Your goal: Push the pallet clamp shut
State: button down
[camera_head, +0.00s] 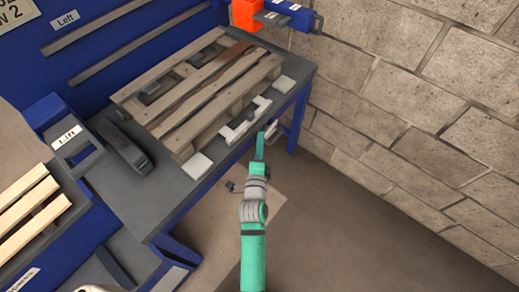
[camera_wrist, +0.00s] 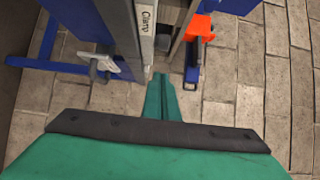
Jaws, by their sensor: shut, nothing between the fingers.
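The wooden pallet (camera_head: 200,85) lies on the grey top of a blue bench. A pale bar labelled "Clamp" (camera_wrist: 146,22) runs along the bench's front side in the wrist view. In the head view a pale clamp part (camera_head: 245,122) sits at the pallet's front edge. A grey lever-like part (camera_wrist: 98,62) sticks out left of the label in the wrist view. My gripper (camera_head: 261,142) is shut and empty, just off the bench's front side. Its fingertips (camera_wrist: 160,78) point toward the bench below the label. I cannot tell whether they touch anything.
An orange block (camera_head: 246,14) with a blue part stands at the bench's far end. A block wall (camera_head: 420,100) rises on the right. A blue unit labelled "Lift" (camera_head: 68,138) and a second pallet (camera_head: 30,212) are at the left. The floor around my arm is clear.

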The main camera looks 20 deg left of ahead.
jog(key=shift+w+a, duration=1.1)
jog(key=shift+w, duration=0.2)
jog(key=shift+w+a, duration=1.1)
jog(key=shift+w, duration=0.15)
jog(key=shift+d, duration=0.1)
